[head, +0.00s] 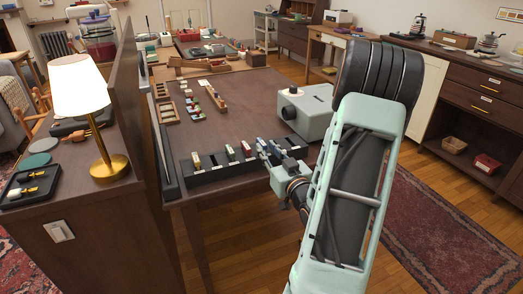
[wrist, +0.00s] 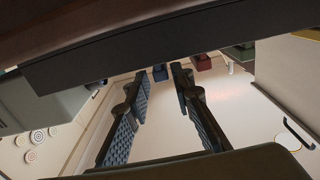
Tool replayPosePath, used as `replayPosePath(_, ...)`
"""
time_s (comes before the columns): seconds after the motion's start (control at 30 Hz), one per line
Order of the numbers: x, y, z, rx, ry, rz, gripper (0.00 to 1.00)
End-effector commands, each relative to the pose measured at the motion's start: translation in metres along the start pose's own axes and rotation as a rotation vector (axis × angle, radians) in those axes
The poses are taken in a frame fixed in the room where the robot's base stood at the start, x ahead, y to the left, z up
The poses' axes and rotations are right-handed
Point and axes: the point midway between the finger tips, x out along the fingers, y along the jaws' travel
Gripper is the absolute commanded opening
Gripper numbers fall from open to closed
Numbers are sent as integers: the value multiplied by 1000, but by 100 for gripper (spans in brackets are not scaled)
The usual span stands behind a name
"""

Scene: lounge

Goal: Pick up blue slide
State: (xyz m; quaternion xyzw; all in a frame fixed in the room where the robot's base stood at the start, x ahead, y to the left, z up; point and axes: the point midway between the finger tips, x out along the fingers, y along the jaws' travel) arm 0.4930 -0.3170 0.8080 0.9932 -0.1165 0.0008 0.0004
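A long dark rack (head: 207,177) lies along the near edge of the brown table and holds several small upright slides. A blue slide (head: 260,144) shows beside my gripper (head: 270,155) near the rack's right part. In the wrist view, my gripper (wrist: 160,73) has its two black padded fingers apart. The small blue end of a slide (wrist: 160,73) shows between the fingertips, seemingly beyond them. I cannot tell whether they touch it. A red slide (wrist: 202,62) and a green one (wrist: 241,52) are to its right. In the head view, my gripper partly hides the rack there.
A grey-green projector-like box (head: 306,112) stands behind the rack, close to my arm. Wooden trays (head: 166,112) of small pieces lie further back. A dark partition (head: 130,110) and a lit lamp (head: 80,90) are at the left. The table's middle is mostly clear.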

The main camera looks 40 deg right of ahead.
Motion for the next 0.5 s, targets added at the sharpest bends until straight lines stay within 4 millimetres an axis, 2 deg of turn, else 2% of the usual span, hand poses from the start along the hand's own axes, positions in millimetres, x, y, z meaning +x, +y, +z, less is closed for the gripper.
replayPosePath(0.23,36,-2,4,0,0,-2,22)
replayPosePath(0.5,44,-2,3,1,-1,0,22)
